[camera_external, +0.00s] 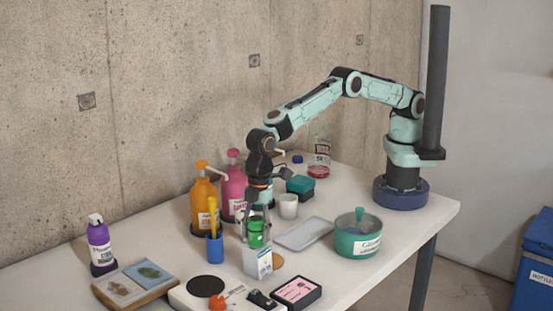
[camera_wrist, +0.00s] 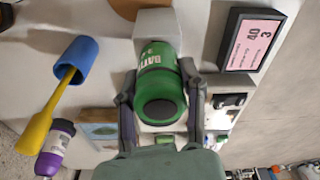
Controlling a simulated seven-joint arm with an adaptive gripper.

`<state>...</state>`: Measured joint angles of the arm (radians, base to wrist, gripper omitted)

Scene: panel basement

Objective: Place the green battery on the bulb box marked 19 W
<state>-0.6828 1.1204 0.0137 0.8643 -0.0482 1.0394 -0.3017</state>
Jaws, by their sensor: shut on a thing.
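My gripper (camera_external: 257,218) points down and is shut on the green battery (camera_external: 256,238). In the wrist view the battery (camera_wrist: 160,65) sits between both fingers of my gripper (camera_wrist: 158,90), its dark round end toward the camera. A small white box (camera_external: 257,262) with a blue-edged printed label stands directly under the battery in the external view; its marking is too small to read. The battery's lower end is at the box's top edge, and I cannot tell whether they touch. In the wrist view a pale box (camera_wrist: 155,24) shows behind the battery, partly hidden by it.
A blue cup (camera_external: 215,248) with a yellow-handled tool stands left of the box. A grey tray (camera_external: 303,234) and green pot (camera_external: 358,240) lie right. A pink-labelled black box (camera_external: 296,292) and white device (camera_external: 186,297) are in front. Pump bottles (camera_external: 204,200) stand behind.

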